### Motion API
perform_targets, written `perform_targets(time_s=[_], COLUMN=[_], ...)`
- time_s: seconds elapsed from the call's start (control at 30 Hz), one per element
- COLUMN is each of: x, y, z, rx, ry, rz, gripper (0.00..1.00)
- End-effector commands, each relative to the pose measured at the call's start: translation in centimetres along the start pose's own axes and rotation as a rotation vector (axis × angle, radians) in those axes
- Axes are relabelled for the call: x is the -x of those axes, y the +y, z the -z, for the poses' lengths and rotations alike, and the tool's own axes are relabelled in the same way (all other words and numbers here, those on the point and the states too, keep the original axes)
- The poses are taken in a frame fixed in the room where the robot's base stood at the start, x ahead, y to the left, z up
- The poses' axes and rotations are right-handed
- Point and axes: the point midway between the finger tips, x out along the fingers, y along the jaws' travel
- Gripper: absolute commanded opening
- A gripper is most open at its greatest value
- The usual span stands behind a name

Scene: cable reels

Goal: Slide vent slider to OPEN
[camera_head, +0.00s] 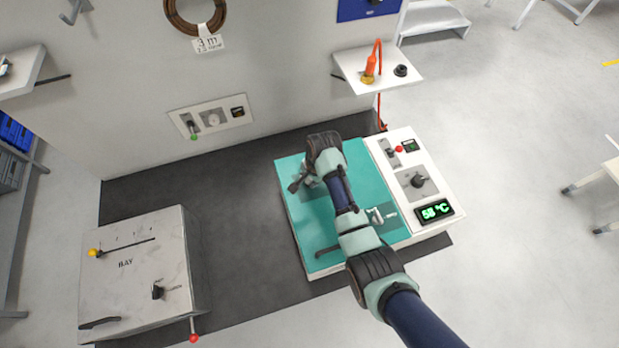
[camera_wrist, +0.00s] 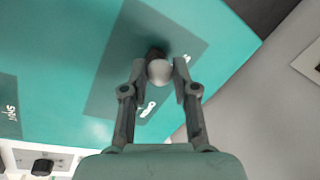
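My gripper (camera_head: 301,182) is over the upper left part of the teal machine top (camera_head: 360,165). In the wrist view my gripper (camera_wrist: 160,67) is open, with one finger on each side of a pale round knob (camera_wrist: 159,72). Small gaps show between knob and fingers. The knob has a dark base and sits on a darker rectangular plate (camera_wrist: 110,85) with white markings I cannot read. It may be the vent slider, but no label confirms this. My arm and gripper hide the knob in the head view.
A white control panel (camera_head: 398,150) with a red-knobbed lever, dial and green display adjoins the teal top. A pale handle (camera_head: 382,215) stands right of my arm. A BAY box (camera_head: 135,265) with a yellow-knobbed slot is at lower left. Dark floor between is clear.

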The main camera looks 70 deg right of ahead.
Motion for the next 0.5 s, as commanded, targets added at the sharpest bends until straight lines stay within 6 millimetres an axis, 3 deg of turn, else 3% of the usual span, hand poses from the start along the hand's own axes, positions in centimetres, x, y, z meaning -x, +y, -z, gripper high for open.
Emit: perform_targets(time_s=[0.03, 0.1, 0.37, 0.5], x=[0.0, 0.0, 0.0, 0.3], y=[0.0, 0.0, 0.0, 0.8], z=[0.0, 0.0, 0.0, 1.2], rx=[0.000, 0.000, 0.000, -0.003], ry=[0.000, -0.001, -0.001, 0.000], rz=[-0.001, -0.001, -0.001, -0.001], gripper=[0.11, 0.00, 0.00, 0.00])
